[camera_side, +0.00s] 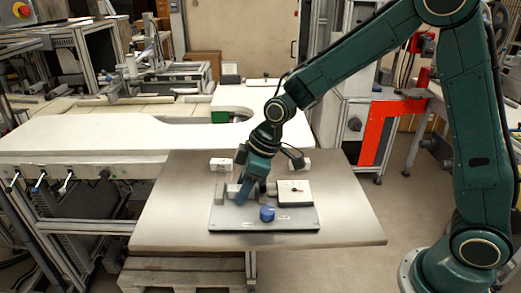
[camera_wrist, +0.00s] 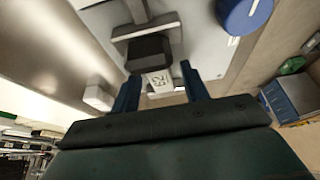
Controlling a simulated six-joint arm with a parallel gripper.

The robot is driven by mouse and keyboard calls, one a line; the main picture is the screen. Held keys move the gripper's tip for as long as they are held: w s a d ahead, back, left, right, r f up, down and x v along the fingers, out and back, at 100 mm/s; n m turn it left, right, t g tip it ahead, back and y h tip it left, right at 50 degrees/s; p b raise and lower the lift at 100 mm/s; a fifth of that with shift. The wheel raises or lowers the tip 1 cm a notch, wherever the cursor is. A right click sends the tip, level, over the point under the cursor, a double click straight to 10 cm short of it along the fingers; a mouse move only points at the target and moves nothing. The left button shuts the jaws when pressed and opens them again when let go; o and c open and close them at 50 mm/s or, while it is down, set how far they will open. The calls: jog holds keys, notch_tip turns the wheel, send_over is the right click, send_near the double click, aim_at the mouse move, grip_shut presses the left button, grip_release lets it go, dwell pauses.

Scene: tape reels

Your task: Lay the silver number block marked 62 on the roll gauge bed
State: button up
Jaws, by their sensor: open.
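In the wrist view, the silver number block marked 62 (camera_wrist: 160,82) lies between the two fingertips of my gripper (camera_wrist: 160,86). The fingers are open, with a visible gap on each side of it. Its far end meets or sits just beside a dark block (camera_wrist: 148,50) on the roll gauge; I cannot tell whether they touch. In the side view my gripper (camera_side: 247,190) points down over the gauge's grey base plate (camera_side: 235,217), and hides the number block and most of the bed.
A blue knob (camera_side: 267,214) stands at the plate's front, close to my gripper. A white dial box (camera_side: 294,191) is to its right and a grey upright (camera_side: 220,193) to its left. White blocks (camera_side: 221,164) stand behind. The table's right side is clear.

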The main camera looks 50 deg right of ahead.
jog(key=shift+r, duration=0.15)
jog(key=v, duration=1.1)
jog(key=shift+s+d+r, duration=0.1)
jog(key=shift+d+r, duration=0.1)
jog(key=shift+r, duration=0.25)
jog(key=s+d+r+m+t+h, duration=0.1)
jog(key=s+d+m, duration=0.3)
jog(key=s, duration=0.7)
jog(key=s+d+r+m+t+h, duration=0.1)
jog(key=s+d+m, duration=0.3)
jog(key=s, duration=0.7)
jog(key=shift+s+d+r+m+h, duration=0.3)
jog(key=shift+r+m+h, duration=0.15)
jog(key=shift+r, duration=0.4)
